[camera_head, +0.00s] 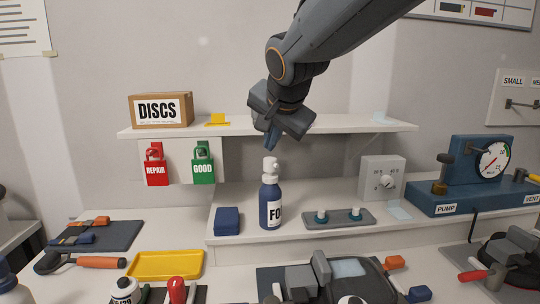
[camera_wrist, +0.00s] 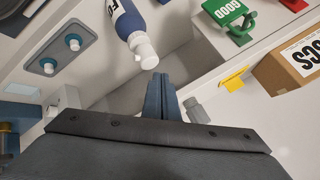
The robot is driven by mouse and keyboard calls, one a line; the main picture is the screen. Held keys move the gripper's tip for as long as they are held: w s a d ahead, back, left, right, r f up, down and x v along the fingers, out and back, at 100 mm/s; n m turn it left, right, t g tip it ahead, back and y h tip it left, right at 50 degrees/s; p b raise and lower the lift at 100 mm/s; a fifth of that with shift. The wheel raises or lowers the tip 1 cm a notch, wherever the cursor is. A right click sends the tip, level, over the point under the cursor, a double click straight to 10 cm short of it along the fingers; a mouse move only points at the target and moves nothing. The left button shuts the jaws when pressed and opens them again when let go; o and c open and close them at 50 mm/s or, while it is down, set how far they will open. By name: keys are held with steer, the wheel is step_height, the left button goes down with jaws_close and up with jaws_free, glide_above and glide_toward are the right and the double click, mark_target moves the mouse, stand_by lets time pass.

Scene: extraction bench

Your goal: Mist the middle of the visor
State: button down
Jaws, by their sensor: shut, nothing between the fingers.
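A blue bottle (camera_head: 270,205) with a white spray head and a white label stands upright on the raised bench step, below my gripper (camera_head: 271,140). The label is partly readable as "FO". My gripper is shut and empty, pointing down just above the spray head, apart from it. In the wrist view the bottle (camera_wrist: 130,22) has its white head close to my shut fingertips (camera_wrist: 161,82). A light-blue clear pane (camera_head: 349,267), which looks like the visor, sits in a dark piece at the front centre; its lower part is cut off by the frame.
A shelf (camera_head: 330,125) runs behind my gripper, with a cardboard box (camera_head: 160,110) at its left. Beside the bottle are a blue block (camera_head: 227,221) and a grey tray (camera_head: 338,225) with two capped vials. A yellow tray (camera_head: 165,264) lies front left; a blue pump unit (camera_head: 470,195) stands right.

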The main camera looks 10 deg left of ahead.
mark_target(271, 160)
stand_by(0.3)
step_height(271, 160, up, 6)
steer(key=p, duration=0.4)
stand_by(2.6)
